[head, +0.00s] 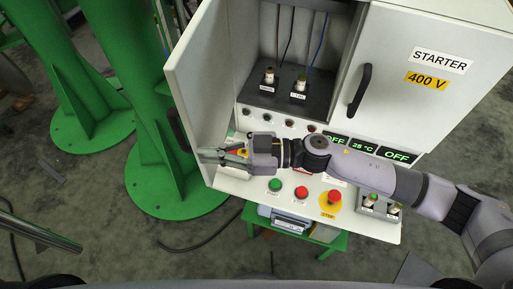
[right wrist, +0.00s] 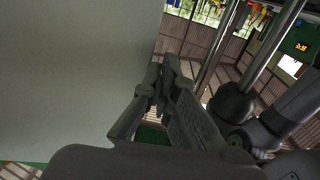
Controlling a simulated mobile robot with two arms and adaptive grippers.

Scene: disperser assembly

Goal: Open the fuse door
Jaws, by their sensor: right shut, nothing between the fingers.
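The white fuse door (head: 203,75) stands swung open on the left of the cabinet, its inner face showing. A dark handle (head: 177,129) shows partly past its outer edge. Inside the open compartment two fuse holders (head: 269,77) stand on a dark block. My right gripper (head: 208,155) is shut and empty, its fingers pointing left at the lower part of the door's inner face. In the right wrist view the shut fingers (right wrist: 158,78) are beside a large grey panel; whether they touch it I cannot tell. My left gripper is not in view.
The starter door (head: 400,80) with its black handle (head: 359,90) is shut on the right. My right arm crosses above the control panel, with a green button (head: 275,185) and a red emergency stop (head: 334,196). Green columns (head: 165,150) stand close left of the door.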

